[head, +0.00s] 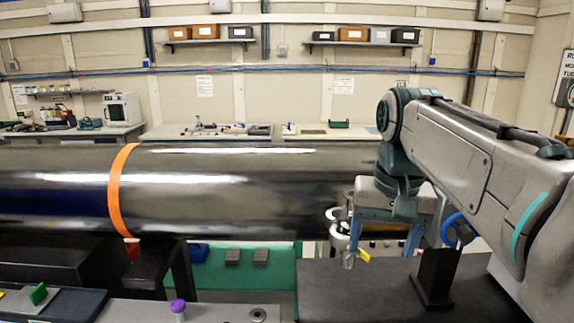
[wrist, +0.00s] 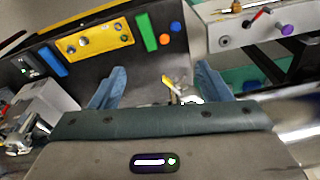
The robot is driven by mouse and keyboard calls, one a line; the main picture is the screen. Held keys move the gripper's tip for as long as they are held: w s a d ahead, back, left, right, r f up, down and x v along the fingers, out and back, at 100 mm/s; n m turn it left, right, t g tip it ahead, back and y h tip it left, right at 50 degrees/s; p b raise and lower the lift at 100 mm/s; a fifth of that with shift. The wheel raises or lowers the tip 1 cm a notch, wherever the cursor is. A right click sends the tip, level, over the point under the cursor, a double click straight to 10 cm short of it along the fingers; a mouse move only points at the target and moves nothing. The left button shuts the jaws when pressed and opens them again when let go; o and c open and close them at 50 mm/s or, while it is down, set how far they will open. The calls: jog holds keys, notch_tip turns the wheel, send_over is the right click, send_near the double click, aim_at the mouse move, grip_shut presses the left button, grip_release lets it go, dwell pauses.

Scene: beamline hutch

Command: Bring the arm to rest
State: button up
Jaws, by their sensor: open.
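My gripper (head: 381,250) hangs down at the right in the head view, in front of the right end of a large shiny metal pipe. Its two blue fingers are spread apart. The wrist view shows my gripper (wrist: 160,88) from behind, with a blue finger at each side and a wide gap between. I see nothing held. A small yellow-tipped metal item shows in that gap, but its distance is unclear. My arm (head: 450,150) reaches in from the right edge, bent down at the wrist.
The metal pipe (head: 250,190) with an orange band (head: 115,190) spans the left and middle. A dark surface (head: 340,290) lies at the front right, with a black stand (head: 435,278) near the fingers. A grey rail (head: 215,310) carries a purple knob (head: 178,306). Benches line the back wall.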

jog(key=s+f+n+t+b, duration=0.1)
jog(key=s+f, duration=0.4)
jog(key=f, duration=0.4)
jog(key=s+f+n+t, duration=0.1)
jog(key=s+f, duration=0.4)
jog(key=f, duration=0.5)
jog(key=shift+a+f+b, duration=0.15)
jog(key=shift+b, duration=0.25)
